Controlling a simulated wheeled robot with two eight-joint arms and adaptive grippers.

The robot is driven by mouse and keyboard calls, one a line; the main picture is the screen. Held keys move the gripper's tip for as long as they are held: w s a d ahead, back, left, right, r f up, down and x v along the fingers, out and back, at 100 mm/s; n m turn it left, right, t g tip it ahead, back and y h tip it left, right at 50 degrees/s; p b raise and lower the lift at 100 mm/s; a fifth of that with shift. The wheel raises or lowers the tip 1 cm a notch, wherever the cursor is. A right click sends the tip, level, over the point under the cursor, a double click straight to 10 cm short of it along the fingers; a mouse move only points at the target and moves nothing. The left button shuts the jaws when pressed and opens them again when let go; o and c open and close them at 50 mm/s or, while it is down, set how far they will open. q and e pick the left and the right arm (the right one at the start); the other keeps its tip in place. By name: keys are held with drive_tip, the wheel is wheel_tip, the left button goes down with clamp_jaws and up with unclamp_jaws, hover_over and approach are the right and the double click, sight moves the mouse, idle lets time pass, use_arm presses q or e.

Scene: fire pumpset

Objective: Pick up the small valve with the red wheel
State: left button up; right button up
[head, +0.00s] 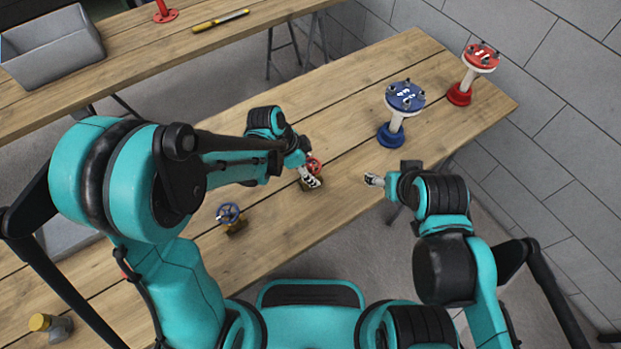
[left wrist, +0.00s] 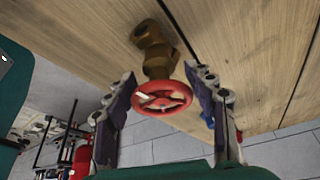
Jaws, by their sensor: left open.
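The small valve with the red wheel (head: 315,165) stands on the near wooden table, partly hidden by my left gripper in the head view. In the left wrist view its red wheel (left wrist: 161,97) and brass body (left wrist: 155,50) are clear. My left gripper (head: 309,178) is at the valve. In the left wrist view its open fingers (left wrist: 163,80) stand on either side of the valve, with gaps visible on both sides.
A valve with a blue wheel (head: 229,214) stands to the left on the same table (head: 350,110). Blue (head: 405,97) and red (head: 481,57) flanged pipe pieces stand at the right end. A grey bin (head: 52,45) and a yellow tool (head: 221,20) lie on the back table.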

use_arm(q)
clamp_jaws()
idle(0.6)
